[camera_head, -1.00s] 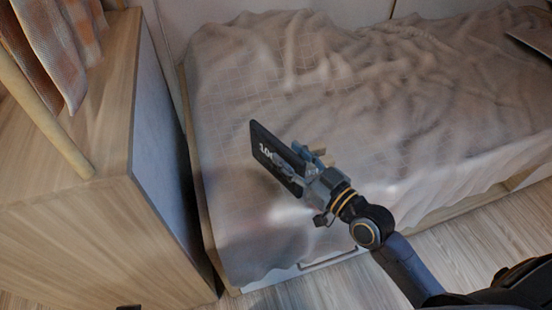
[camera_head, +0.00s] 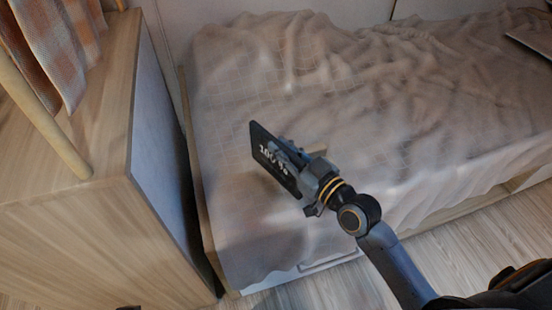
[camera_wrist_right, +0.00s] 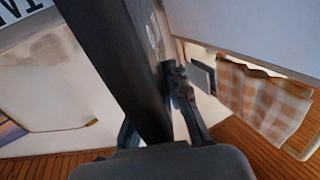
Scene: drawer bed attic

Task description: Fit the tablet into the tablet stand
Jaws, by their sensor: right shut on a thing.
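The tablet (camera_head: 266,162) is a thin dark slab with white characters on its face, tilted in the head view. My right gripper (camera_head: 286,156) is shut on it near its right side and holds it over the near left part of the bed. In the right wrist view the tablet (camera_wrist_right: 110,55) runs as a dark slab between the two fingers (camera_wrist_right: 157,115). A small tan piece (camera_head: 319,151) shows just behind the gripper, mostly hidden; I cannot tell whether it is the tablet stand. My left gripper is not seen.
The bed (camera_head: 400,110) has a rumpled pale blanket. A wooden cabinet (camera_head: 70,230) stands at the left, with a checked orange cloth (camera_head: 65,50) above it. A flat dark-edged object (camera_head: 530,42) lies at the bed's far right. Floor (camera_head: 440,250) shows in front.

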